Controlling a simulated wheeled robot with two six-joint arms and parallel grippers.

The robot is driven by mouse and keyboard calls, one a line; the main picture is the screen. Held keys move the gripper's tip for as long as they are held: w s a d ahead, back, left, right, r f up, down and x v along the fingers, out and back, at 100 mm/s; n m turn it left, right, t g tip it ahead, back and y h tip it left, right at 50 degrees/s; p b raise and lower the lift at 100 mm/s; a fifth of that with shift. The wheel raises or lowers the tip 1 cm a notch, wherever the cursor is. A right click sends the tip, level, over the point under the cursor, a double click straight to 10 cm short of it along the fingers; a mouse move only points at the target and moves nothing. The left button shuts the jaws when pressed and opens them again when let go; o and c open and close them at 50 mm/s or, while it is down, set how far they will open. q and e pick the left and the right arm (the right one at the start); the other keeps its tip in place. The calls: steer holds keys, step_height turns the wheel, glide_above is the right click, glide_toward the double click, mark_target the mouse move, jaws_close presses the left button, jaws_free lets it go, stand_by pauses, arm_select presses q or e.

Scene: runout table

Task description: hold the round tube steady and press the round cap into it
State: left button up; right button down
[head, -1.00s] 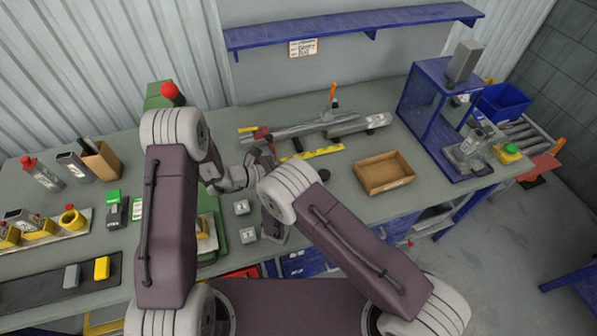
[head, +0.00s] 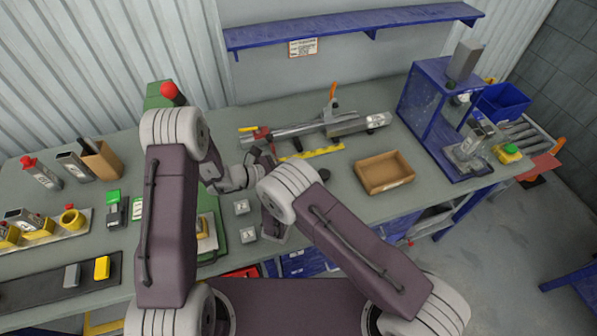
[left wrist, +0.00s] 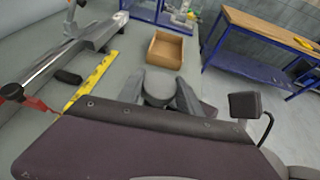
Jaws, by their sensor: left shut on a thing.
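My left gripper (left wrist: 160,92) is shut on a grey round piece (left wrist: 158,86), whose rounded top shows between the fingers in the left wrist view. I cannot tell whether this piece is the round tube or the round cap. In the head view my left wrist reaches over the bench, and the gripper (head: 258,158) is small and partly hidden behind my arms. My right arm bends across the front of the bench, and its gripper is hidden. A small yellow round part (head: 72,218) stands on the tray at the left; I cannot tell if it is the cap.
An open cardboard box (head: 385,174) stands right of my arms. A metal clamp bar (head: 300,129) and a yellow ruler (head: 315,152) lie behind them. A blue press frame (head: 440,115) stands at the right. Small numbered blocks (head: 242,207) sit near my right arm.

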arm_select(q)
steer(key=shift+f, duration=0.85)
steer(key=shift+r, duration=0.6)
steer(key=shift+f, duration=0.6)
stand_by(0.9)
steer(key=o, duration=1.4)
steer(key=v, duration=1.2)
